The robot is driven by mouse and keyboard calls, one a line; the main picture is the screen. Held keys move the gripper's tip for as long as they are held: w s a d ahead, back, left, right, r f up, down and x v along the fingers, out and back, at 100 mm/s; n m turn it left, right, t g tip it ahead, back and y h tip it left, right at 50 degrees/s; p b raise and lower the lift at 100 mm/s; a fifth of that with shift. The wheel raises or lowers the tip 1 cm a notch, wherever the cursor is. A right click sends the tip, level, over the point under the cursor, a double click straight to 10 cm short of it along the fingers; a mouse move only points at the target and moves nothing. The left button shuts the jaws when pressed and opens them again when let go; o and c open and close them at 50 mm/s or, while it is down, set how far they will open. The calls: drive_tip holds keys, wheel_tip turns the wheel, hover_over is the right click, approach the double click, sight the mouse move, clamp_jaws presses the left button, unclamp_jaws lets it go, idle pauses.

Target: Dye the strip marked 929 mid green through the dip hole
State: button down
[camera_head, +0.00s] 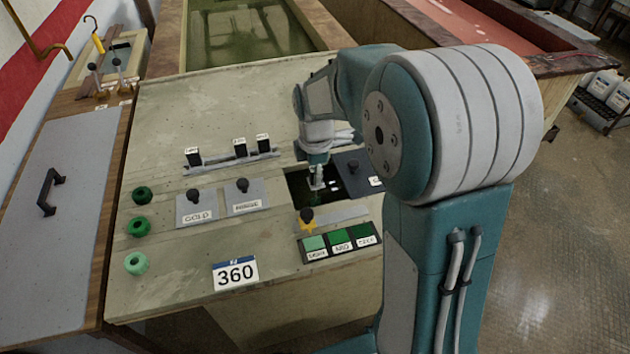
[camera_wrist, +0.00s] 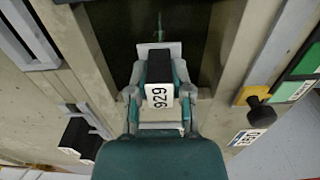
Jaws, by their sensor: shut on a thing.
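My gripper (camera_head: 317,184) points down into the open dark dip hole (camera_head: 297,185) in the bench top. In the wrist view my gripper (camera_wrist: 160,92) is shut on a black clip (camera_wrist: 159,68) with a white tag reading 929. The strip below the clip is mostly hidden by the clip and gripper; a thin green piece shows beyond it over the dark hole (camera_wrist: 205,60). I cannot tell how deep the strip sits. A colour panel (camera_head: 340,243) at the front has light, mid and dark green swatches.
Several tagged black clips, one of them here (camera_head: 240,147), stand on a rail (camera_head: 225,161) left of the hole. Lids marked COLD (camera_head: 197,208) and RINSE (camera_head: 243,196) look closed. A dark lid (camera_head: 356,176) lies right of the hole. A yellow-based knob (camera_head: 307,219) stands in front.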

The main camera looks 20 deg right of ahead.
sight(315, 198)
wheel_tip(315, 198, up, 13)
idle(0.9)
idle(0.5)
drive_tip(key=shift+f, duration=8.95)
